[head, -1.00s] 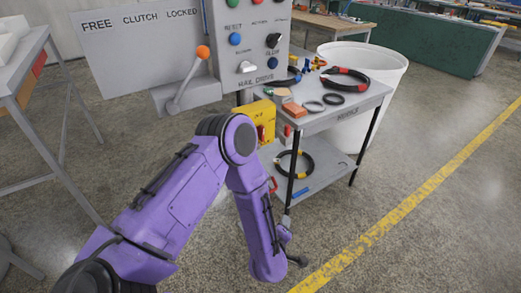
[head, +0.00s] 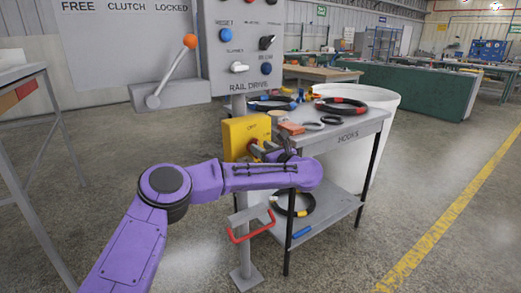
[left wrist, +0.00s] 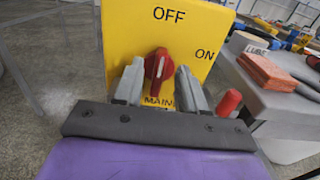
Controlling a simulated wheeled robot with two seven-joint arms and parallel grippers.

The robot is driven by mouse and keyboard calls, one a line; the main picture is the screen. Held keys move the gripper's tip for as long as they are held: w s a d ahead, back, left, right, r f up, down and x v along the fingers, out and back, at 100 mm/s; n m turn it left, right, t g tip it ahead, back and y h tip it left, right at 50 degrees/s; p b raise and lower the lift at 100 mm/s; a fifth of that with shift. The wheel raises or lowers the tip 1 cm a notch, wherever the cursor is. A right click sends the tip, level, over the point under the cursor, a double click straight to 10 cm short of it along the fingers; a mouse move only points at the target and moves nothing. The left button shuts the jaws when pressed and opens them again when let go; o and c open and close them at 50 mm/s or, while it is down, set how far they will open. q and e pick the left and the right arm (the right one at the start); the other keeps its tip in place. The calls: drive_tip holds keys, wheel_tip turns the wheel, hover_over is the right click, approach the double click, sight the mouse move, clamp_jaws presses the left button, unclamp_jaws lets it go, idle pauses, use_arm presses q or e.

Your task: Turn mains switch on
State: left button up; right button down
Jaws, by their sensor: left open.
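In the left wrist view the box (left wrist: 125,25) shows OFF at the top, ON at the right and a MAIN label below. Its red knob (left wrist: 158,66) stands nearly upright, pointing towards OFF. My left gripper (left wrist: 158,88) is open, with one grey finger on each side of the knob; contact cannot be told. In the head view the left gripper (head: 264,150) is at the box's front, partly hidden by my purple arm. My right gripper is out of view.
A red peg (left wrist: 229,103) is right of the fingers. Below the box is a red handle (head: 250,230). The rail drive panel (head: 243,45) and orange-tipped lever (head: 172,70) are above.

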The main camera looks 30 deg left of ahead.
use_arm(q)
drive_tip(key=shift+x, duration=0.85)
clamp_jaws()
